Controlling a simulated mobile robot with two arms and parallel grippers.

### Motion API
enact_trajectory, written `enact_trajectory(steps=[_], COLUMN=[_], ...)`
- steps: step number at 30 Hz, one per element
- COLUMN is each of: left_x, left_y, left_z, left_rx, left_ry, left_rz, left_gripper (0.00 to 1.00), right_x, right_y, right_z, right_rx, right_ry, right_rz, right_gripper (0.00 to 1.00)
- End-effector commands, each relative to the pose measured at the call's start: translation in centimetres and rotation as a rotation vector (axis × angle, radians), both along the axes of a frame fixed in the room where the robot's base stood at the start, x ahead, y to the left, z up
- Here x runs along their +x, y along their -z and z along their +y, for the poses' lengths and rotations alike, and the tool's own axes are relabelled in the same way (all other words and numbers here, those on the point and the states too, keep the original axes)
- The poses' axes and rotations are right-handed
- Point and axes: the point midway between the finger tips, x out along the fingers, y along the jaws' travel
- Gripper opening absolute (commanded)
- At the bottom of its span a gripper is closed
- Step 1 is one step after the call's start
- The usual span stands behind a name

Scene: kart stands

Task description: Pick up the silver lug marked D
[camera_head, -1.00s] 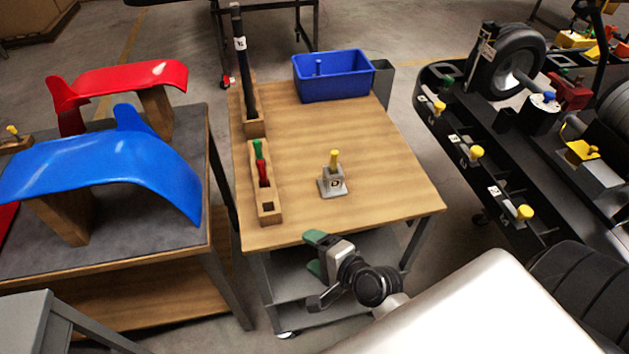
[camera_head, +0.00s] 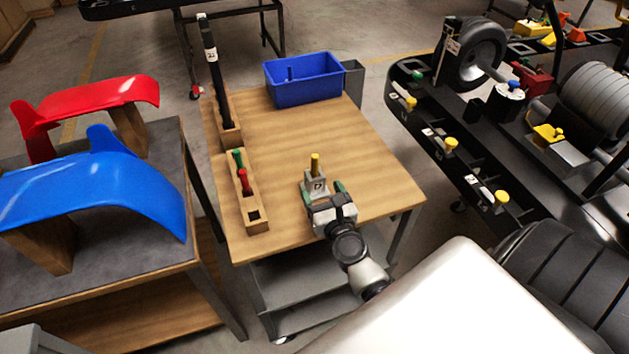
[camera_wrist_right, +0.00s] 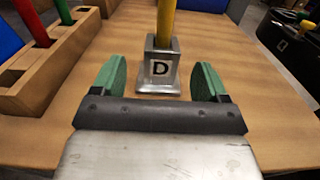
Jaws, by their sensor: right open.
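The silver lug marked D (camera_head: 317,183) stands upright on the wooden tabletop, with a yellow peg rising from its top. In the right wrist view the lug (camera_wrist_right: 161,71) shows its D label facing me, centred ahead of the gripper. My right gripper (camera_head: 322,188) is open at the near side of the lug. In the right wrist view its green fingertips (camera_wrist_right: 159,75) stand apart, left and right of the lug's base, with nothing between them but space just short of the lug. My left gripper is not in view.
A wooden block (camera_head: 252,214) with green and red handles stands left of the lug. A blue bin (camera_head: 303,92) sits at the table's back. A kart frame (camera_head: 440,140) with yellow-topped lugs is at the right. The tabletop (camera_head: 365,150) right of the lug is clear.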

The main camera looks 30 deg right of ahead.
Motion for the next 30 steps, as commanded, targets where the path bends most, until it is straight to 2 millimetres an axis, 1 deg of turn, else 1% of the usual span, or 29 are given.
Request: enact_trajectory(steps=[1,5,12,15,23,26,30], left_x=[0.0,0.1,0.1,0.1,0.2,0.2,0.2], left_y=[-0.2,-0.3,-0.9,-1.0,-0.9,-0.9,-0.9], left_z=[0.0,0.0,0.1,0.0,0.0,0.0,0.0], left_rx=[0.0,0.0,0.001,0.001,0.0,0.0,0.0], left_ry=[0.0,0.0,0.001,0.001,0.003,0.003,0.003], left_rz=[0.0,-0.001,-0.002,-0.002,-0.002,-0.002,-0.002], left_gripper=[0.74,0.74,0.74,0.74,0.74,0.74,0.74], right_x=[0.5,1.3,4.7,5.6,5.8,5.8,5.8], right_y=[-0.1,-0.1,-0.1,0.0,0.0,0.0,0.0], right_z=[-0.1,-0.4,-1.4,-1.6,-1.7,-1.7,-1.7], right_rx=[-0.001,-0.004,-0.005,-0.005,-0.004,-0.004,-0.004], right_ry=[0.0,-0.001,-0.003,-0.002,-0.002,-0.002,-0.002], right_rz=[0.0,0.0,0.001,0.001,0.002,0.002,0.002], right_gripper=[0.74,0.74,0.74,0.74,0.74,0.61,0.39])
